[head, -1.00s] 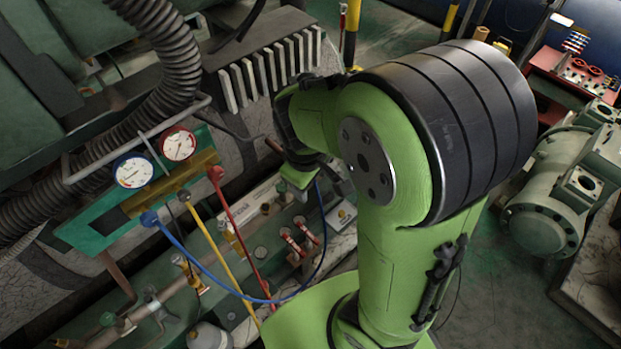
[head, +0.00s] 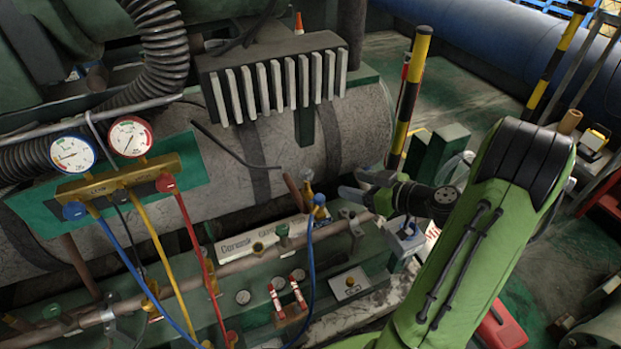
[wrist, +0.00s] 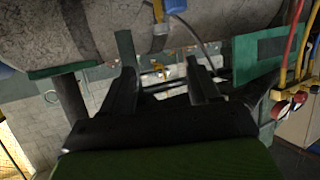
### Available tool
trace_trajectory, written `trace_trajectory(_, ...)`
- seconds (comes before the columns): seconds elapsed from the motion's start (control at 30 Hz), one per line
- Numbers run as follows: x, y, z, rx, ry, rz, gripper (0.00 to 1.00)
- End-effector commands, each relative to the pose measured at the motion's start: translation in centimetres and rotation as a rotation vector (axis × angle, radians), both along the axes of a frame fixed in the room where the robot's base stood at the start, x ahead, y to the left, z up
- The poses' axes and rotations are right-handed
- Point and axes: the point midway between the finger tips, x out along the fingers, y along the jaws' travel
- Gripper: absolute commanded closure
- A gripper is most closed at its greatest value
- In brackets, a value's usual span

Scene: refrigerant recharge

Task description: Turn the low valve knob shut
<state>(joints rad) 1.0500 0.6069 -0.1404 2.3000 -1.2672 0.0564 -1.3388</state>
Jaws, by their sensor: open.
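The gauge manifold (head: 118,180) is a brass bar on a green panel at left in the head view. The blue knob (head: 75,211), on the low side, sits below the blue-rimmed gauge (head: 72,153). A red knob (head: 166,182) sits below the red-rimmed gauge (head: 130,137). My gripper (head: 358,184) is open and empty, well to the right of the manifold, its fingers pointing left. In the wrist view, my gripper (wrist: 163,72) shows two spread fingers with nothing between them. The manifold's hoses and a red knob (wrist: 281,109) show at the right edge there.
Blue, yellow and red hoses hang from the manifold. A finned block (head: 280,75) and a large grey cylinder (head: 355,135) lie behind. A yellow-black post (head: 410,95) stands behind my gripper.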

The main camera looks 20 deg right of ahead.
Motion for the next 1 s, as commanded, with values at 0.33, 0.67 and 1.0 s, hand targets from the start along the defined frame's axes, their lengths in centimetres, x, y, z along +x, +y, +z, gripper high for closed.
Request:
trace_trajectory(0.33,6.6,3.1,-2.9,0.000,0.003,0.011,0.39)
trace_trajectory(0.67,12.4,5.4,-5.5,0.000,0.005,0.008,0.39)
trace_trajectory(1.0,13.2,5.7,-5.7,0.001,0.005,0.004,0.39)
